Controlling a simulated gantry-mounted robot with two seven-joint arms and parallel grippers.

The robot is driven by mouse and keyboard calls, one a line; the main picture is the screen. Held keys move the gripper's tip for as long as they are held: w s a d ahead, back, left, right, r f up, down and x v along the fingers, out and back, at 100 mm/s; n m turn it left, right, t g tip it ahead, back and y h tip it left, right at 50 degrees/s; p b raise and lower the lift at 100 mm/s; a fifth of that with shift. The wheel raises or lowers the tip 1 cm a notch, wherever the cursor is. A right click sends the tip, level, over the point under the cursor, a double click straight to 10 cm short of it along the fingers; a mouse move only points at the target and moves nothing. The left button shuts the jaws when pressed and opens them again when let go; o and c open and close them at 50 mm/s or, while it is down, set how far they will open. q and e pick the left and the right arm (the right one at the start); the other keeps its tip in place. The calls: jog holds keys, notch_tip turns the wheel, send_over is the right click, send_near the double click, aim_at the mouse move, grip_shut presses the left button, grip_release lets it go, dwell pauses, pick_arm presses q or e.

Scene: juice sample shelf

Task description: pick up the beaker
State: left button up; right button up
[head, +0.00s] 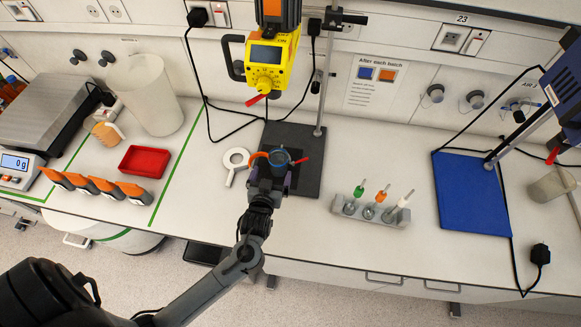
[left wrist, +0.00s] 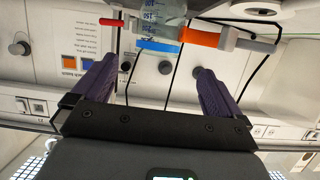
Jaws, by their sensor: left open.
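A clear graduated beaker (head: 281,158) with a blue band stands over the dark stand base (head: 308,180), below the yellow stirrer (head: 270,65). An orange clamp arm (head: 260,156) and a red piece show at its sides. In the left wrist view, which is upside down, the beaker (left wrist: 162,14) shows at the top with its scale and blue band, beside the orange part (left wrist: 200,38). My left gripper (head: 271,172) is open, at the near side of the beaker. In the left wrist view its purple fingers (left wrist: 155,70) are apart with nothing between them. My right gripper is out of view.
A white ring (head: 234,162) lies left of the stand base. A rack of small flasks (head: 371,212) stands to the right, then a blue stand base (head: 470,195). A red tray (head: 144,161), a large clear jug (head: 148,95) and a scale (head: 18,165) are left.

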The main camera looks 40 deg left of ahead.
aim_at(280, 150)
pick_arm(q)
jog(key=x, duration=0.6)
jog(key=r+x, duration=0.1)
jog(key=x, duration=0.3)
jog(key=shift+w+d+f, duration=0.1)
jog(key=shift+w, duration=0.2)
jog(key=shift+w+a+f, duration=0.2)
jog(key=shift+w, duration=0.2)
jog(key=shift+c, duration=0.3)
jog(key=c, duration=1.2)
